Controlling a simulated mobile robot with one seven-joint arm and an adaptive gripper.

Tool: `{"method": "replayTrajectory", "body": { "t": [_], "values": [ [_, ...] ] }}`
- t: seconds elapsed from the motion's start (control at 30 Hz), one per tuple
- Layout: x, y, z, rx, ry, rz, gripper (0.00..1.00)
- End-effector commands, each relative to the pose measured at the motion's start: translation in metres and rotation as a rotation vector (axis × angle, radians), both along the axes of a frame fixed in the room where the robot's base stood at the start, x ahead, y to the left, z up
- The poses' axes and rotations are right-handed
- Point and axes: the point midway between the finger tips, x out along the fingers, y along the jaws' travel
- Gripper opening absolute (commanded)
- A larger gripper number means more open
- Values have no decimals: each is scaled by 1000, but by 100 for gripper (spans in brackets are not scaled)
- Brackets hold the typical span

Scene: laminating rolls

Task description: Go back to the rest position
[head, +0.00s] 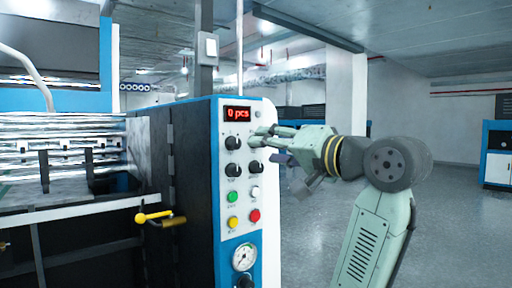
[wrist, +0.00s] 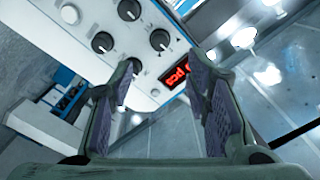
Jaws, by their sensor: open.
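My gripper (head: 278,150) is in front of the upper part of the control panel (head: 230,180), reaching in from the right with my arm bent. In the wrist view my gripper (wrist: 165,85) has its two fingers apart, with nothing between them but the panel behind. Black knobs (head: 233,143) sit below the display, and one is partly hidden near the fingertips. I cannot tell whether a fingertip touches the panel.
The laminating machine (head: 60,190) fills the left side, with a yellow-knobbed handle (head: 142,218) sticking out. Green, white, yellow and red buttons (head: 254,215) and a gauge (head: 244,257) sit lower on the panel. Open grey floor (head: 450,220) lies to the right, before a blue-white cabinet (head: 497,155).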

Motion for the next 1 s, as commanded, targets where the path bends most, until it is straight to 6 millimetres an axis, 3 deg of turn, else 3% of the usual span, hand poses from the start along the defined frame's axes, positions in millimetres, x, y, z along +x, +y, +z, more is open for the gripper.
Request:
{"method": "replayTrajectory", "body": {
  "t": [0.13,0.43,0.57,0.67,0.77,0.8,0.87,1.0],
  "values": [
    [-10,-7,0,0,1,-1,44],
    [-12,-8,0,1,1,0,44],
    [-6,2,-3,-1,-17,5,44],
    [7,37,-11,-6,-86,18,44],
    [20,100,-22,-14,-221,39,44],
    [21,131,-26,-15,-290,47,44],
    [15,178,-31,-17,-400,61,44],
    [-30,274,-43,5,-660,91,44]
  ]
}}
